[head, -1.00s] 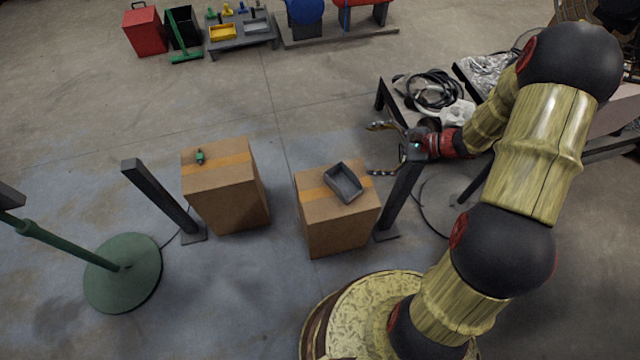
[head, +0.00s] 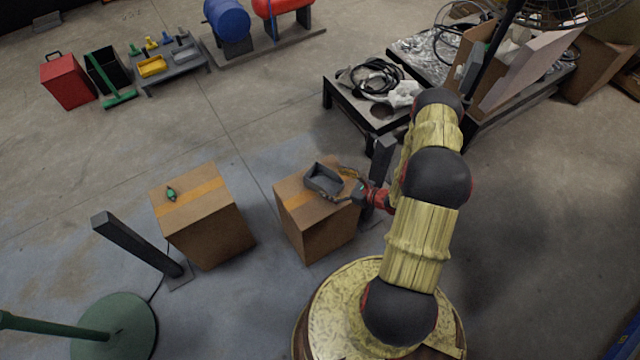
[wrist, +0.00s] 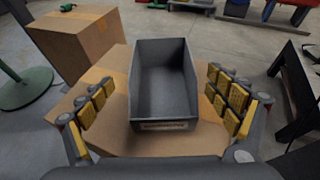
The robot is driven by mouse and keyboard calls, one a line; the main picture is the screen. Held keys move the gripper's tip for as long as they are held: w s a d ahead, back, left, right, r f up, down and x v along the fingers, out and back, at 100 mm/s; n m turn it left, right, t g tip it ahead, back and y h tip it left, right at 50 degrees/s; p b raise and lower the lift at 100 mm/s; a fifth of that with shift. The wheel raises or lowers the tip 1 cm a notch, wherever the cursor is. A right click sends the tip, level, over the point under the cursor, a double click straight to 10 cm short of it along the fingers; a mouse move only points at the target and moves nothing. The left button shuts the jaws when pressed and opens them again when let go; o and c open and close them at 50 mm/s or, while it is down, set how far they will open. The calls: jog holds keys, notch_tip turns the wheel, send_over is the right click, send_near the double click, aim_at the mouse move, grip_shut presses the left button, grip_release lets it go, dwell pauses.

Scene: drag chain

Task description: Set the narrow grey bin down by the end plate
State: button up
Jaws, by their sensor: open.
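The narrow grey bin (head: 324,181) is an open, empty tray on top of the right cardboard box (head: 322,222). In the wrist view the bin (wrist: 163,88) stands upright between my fingers, its short label side facing me. My gripper (head: 345,185) is open, with a yellow-padded finger on either side of the bin. In the wrist view my gripper (wrist: 160,95) shows gaps between the pads and the bin walls, and neither finger clearly touches. I cannot tell which thing is the end plate.
A second cardboard box (head: 210,222) on the left carries a small green object (head: 171,193). A dark slanted post (head: 137,243) and green round base (head: 115,325) stand further left. A black table (head: 375,105) with cables stands behind my arm. Open floor lies behind the boxes.

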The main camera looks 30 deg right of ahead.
aim_at(323, 184)
jog(key=b+x, duration=0.2)
jog(key=x, duration=0.2)
jog(key=shift+w+f, duration=0.2)
jog(key=shift+w+a, duration=0.15)
jog(key=shift+w, duration=0.3)
jog(key=c, duration=0.3)
jog(key=c, duration=1.1)
jog(key=shift+o, duration=0.2)
